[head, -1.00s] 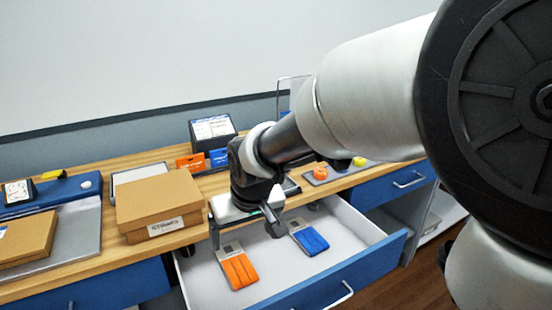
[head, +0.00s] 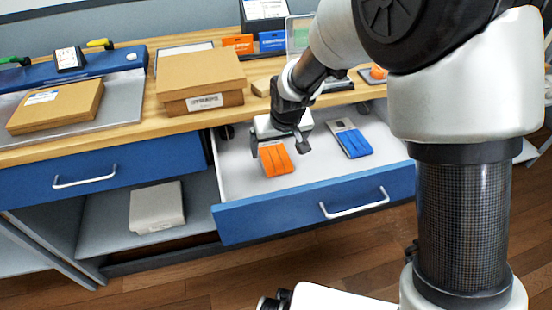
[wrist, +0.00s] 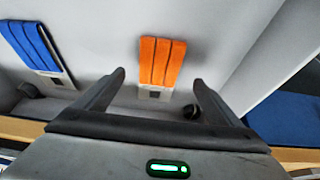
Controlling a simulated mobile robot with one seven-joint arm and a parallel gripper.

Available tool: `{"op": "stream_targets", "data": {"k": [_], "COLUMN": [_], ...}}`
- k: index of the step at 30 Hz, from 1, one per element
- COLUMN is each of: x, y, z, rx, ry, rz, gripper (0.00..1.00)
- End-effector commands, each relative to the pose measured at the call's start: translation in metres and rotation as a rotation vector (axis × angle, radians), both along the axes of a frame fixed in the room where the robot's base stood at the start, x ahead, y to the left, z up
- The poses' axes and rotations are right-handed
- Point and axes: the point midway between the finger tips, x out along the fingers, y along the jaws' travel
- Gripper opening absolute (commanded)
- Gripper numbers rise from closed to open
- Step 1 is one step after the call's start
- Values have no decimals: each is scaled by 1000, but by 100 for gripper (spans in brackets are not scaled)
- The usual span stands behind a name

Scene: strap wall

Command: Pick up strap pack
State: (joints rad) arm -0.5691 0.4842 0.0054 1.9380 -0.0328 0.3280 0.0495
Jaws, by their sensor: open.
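An orange strap pack (head: 276,160) and a blue strap pack (head: 353,142) lie apart in the open drawer (head: 235,185). Each has folded straps on a grey card. My gripper (head: 281,150) is over the drawer above the orange pack and hides part of it in the head view. In the wrist view my gripper (wrist: 160,85) is open and empty. The orange pack (wrist: 162,62) shows ahead, between the directions of the two fingers, apart from them. The blue pack (wrist: 33,45) is at the upper left there.
The drawer's blue front (head: 315,205) and side walls surround the packs. A cardboard box (head: 200,80) stands on the wooden counter behind left, with another box (head: 55,105) farther left. A grey box (head: 157,207) sits on the lower shelf.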

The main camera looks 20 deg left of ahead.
Motion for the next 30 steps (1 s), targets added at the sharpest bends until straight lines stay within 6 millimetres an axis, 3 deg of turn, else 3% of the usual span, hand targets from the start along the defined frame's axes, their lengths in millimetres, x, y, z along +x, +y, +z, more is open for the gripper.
{"op": "stream_targets", "data": {"k": [5,15,30], "x": [4,19,21], "y": [2,11,12], "z": [-11,-52,-56], "rx": [1,0,1], "ry": [-1,0,-1], "rz": [0,-1,-1], "gripper": [88,88,88]}}
